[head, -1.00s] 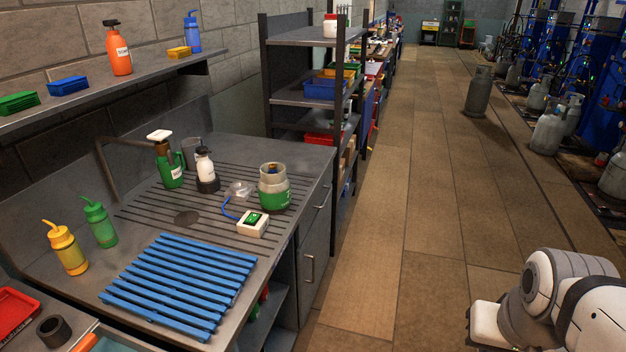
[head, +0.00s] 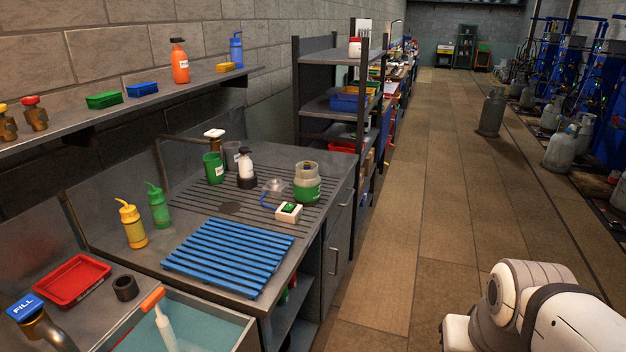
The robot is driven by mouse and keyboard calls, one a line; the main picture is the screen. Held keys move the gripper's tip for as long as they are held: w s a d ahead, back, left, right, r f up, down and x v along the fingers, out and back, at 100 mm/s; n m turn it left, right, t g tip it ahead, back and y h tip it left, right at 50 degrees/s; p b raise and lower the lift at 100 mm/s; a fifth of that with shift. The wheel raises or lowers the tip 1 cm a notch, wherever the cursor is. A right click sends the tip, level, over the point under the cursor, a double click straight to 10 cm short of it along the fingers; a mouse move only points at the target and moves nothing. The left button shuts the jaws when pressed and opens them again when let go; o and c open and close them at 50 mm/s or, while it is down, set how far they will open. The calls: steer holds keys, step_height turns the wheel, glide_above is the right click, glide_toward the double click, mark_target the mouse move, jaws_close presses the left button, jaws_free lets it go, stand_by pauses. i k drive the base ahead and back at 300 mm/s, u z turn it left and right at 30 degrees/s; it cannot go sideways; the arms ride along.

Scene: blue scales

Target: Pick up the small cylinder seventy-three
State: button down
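A small gas cylinder (head: 307,183) with a green lower body and a pale collar stands upright on the ribbed drainer of the bench. Several grey gas cylinders stand on the floor at the right, among them one in the aisle (head: 491,112) and one farther right (head: 560,151). I cannot read the number seventy-three on any of them. Part of my arm shows at the lower right, over the floor and apart from the bench. My gripper is not in view.
A blue slatted rack (head: 229,258), squeeze bottles and a red tray (head: 72,279) lie nearer. A shelf unit (head: 330,104) stands behind the bench. The aisle floor (head: 405,215) is mostly clear.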

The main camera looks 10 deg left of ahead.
mark_target(306, 181)
steer(key=u, duration=0.7)
steer(key=i, duration=1)
steer(key=z, duration=2)
steer(key=i, duration=1.55)
steer(key=u, duration=1.15)
